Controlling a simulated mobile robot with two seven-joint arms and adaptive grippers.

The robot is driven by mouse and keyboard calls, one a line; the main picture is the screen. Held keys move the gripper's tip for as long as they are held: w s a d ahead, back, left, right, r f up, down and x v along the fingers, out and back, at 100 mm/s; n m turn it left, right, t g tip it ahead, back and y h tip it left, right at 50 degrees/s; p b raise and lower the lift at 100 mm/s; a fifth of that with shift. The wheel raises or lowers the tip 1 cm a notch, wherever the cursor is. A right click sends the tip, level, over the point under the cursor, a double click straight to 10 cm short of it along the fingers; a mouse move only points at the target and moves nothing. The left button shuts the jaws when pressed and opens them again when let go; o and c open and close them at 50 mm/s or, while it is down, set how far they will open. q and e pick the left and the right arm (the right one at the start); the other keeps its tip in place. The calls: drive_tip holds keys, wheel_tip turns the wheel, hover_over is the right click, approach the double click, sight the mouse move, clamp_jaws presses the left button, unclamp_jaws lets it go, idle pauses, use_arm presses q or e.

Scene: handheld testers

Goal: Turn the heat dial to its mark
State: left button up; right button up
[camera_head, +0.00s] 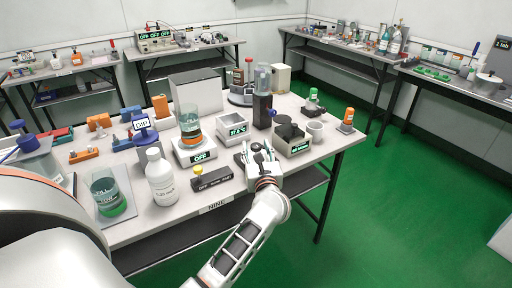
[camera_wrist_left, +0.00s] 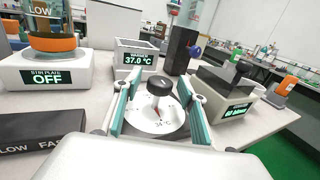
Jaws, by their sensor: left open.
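The heat dial (camera_wrist_left: 143,119) is a white disc with a black knob (camera_wrist_left: 160,86), a small red pointer and dark markings reading about "34 °C". My left gripper (camera_wrist_left: 162,84) is open, with a teal-padded finger on each side of the knob and a visible gap to each. I cannot tell from the picture whether the fingers are at the knob's height. In the head view my left gripper (camera_head: 257,152) is over the table's front part and largely hides the dial. My right gripper is not in view.
Behind the dial stands a white warmer (camera_wrist_left: 137,58) reading 37.0 °C. A stir plate (camera_head: 196,153) reading OFF stands to the left, and a block with a green display (camera_head: 294,146) to the right. A dark slow/fast strip (camera_head: 211,180) lies at the front left.

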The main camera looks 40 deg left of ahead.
use_arm(q)
drive_tip(key=v, duration=1.1)
drive_tip(key=shift+d, duration=0.15)
drive_tip(key=shift+s, duration=0.1)
